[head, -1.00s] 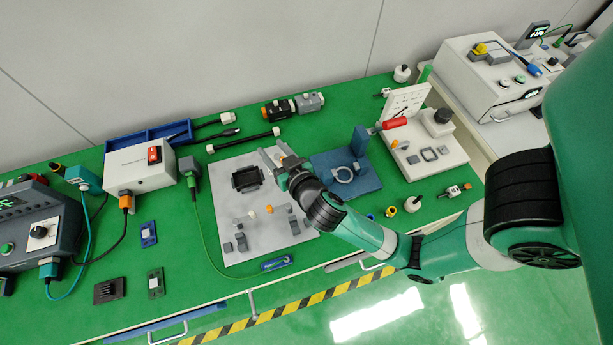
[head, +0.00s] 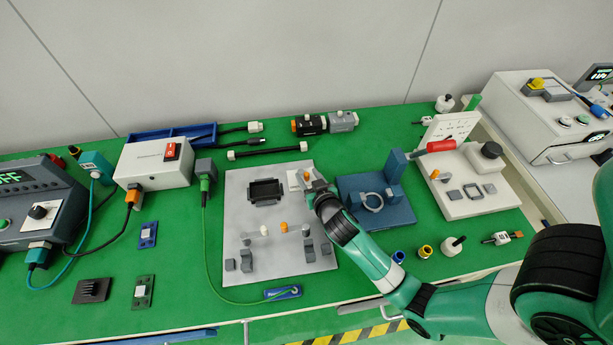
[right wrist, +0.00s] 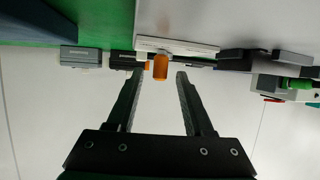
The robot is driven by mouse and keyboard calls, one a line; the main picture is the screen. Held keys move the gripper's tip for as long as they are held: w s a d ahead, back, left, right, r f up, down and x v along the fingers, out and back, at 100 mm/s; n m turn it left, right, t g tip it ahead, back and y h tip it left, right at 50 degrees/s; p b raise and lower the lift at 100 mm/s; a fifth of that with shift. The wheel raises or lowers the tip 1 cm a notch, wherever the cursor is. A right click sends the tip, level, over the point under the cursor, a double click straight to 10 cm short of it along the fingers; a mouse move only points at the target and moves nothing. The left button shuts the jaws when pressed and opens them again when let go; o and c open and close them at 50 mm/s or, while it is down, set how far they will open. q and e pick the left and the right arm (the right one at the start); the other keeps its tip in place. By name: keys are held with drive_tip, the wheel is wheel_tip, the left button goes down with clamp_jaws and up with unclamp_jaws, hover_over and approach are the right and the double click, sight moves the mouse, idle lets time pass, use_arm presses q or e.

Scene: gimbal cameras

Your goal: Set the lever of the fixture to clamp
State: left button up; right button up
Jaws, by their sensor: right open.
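The fixture is a light grey plate (head: 243,207) on the green bench, with a dark square nest (head: 265,190) near its far side. A lever's orange knob (right wrist: 160,66) shows in the right wrist view against a white strip (right wrist: 175,46). My right gripper (head: 312,184) is at the plate's far right corner, beside a small white piece (head: 294,180). In the wrist view my right gripper (right wrist: 161,76) is open, and the knob lies between its fingertips, with a gap visible on each side. The arm hides much of the lever in the head view. My left gripper is out of view.
Right of the plate stand a blue fixture (head: 395,208) with an upright block and a white unit (head: 468,207) with a red handle (head: 440,146). Grey clamps (head: 309,250) and an orange post (head: 284,228) occupy the plate's near side. A black bar (head: 265,152) lies behind it.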

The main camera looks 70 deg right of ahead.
drive_tip(key=shift+x, duration=1)
clamp_jaws()
drive_tip(key=p, duration=0.2)
drive_tip(key=n+t+y+p, duration=0.1)
drive_tip(key=p, duration=0.1)
drive_tip(key=shift+s+d+r, duration=0.2)
drive_tip(key=shift+s+r, duration=0.05)
drive_tip(key=shift+f+n+y, duration=0.1)
drive_tip(key=shift+n+y, duration=0.2)
drive_tip(key=shift+w+f, duration=0.1)
